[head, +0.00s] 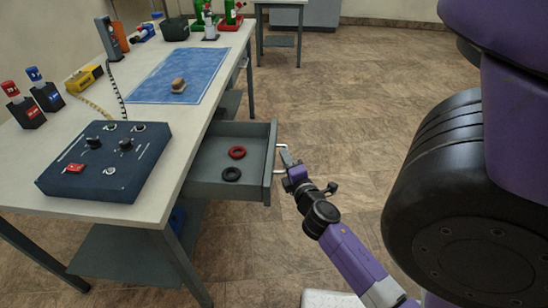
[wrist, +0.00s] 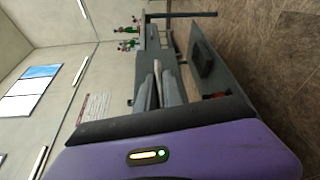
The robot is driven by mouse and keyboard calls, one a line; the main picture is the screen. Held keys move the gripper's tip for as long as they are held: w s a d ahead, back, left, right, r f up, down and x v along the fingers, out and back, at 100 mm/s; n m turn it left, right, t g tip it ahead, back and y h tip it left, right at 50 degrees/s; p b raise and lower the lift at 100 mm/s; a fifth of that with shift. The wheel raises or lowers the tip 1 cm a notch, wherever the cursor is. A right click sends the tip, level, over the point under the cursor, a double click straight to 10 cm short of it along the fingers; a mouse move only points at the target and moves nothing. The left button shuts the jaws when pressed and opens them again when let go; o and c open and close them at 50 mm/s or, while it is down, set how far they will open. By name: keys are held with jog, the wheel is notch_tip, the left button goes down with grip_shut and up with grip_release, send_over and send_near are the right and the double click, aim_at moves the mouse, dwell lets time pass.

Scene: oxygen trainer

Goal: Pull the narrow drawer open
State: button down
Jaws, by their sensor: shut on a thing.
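The narrow grey drawer (head: 207,184) stands out from under the right side of the workbench, with its inside in view. A red ring (head: 237,152) and a black ring (head: 232,174) lie in it. My gripper (head: 287,160) is at the drawer's front panel (head: 271,165), shut on the pale metal handle (head: 281,147). In the wrist view my gripper's fingers (wrist: 158,92) point at the drawer front, and the handle between them is mostly hidden.
A second table (head: 281,3) stands at the back. The tiled floor (head: 350,110) right of the bench is clear.

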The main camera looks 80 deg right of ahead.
jog(key=shift+s, duration=0.3)
jog(key=c, duration=1.5)
grip_release()
jog(key=b+v, duration=0.2)
jog(key=v, duration=0.5)
jog(key=shift+s+a, duration=0.15)
jog(key=shift+a, duration=0.25)
